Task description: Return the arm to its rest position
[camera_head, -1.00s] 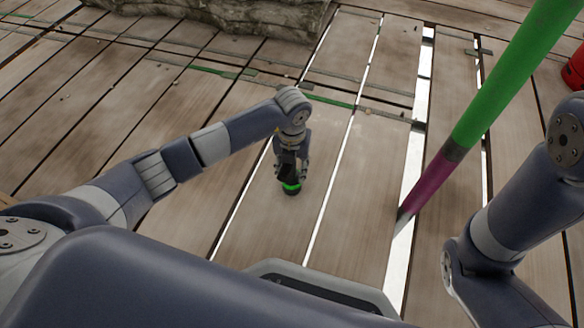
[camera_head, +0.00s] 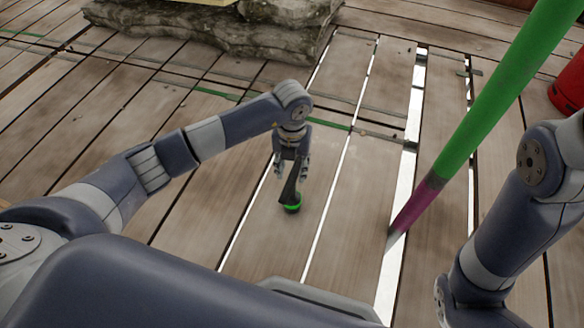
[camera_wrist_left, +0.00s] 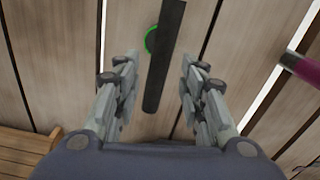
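My left gripper (camera_head: 292,174) points down over the wooden deck in the head view. Its two fingers are spread apart and hold nothing. A black tool with a green ring at its base (camera_head: 292,197) stands on the planks just below and between the fingers. In the left wrist view, the black bar (camera_wrist_left: 164,58) lies between the open fingers (camera_wrist_left: 158,72) with a gap on each side, and part of the green ring (camera_wrist_left: 151,39) shows behind it. My right arm shows at the right edge of the head view, but its gripper is out of view.
A green and purple pole (camera_head: 470,130) slants across the right side. A weathered stone block (camera_head: 240,28) lies at the back. A red object (camera_head: 570,88) is at the far right. Open gaps run between the deck planks (camera_head: 190,205), which are otherwise largely clear.

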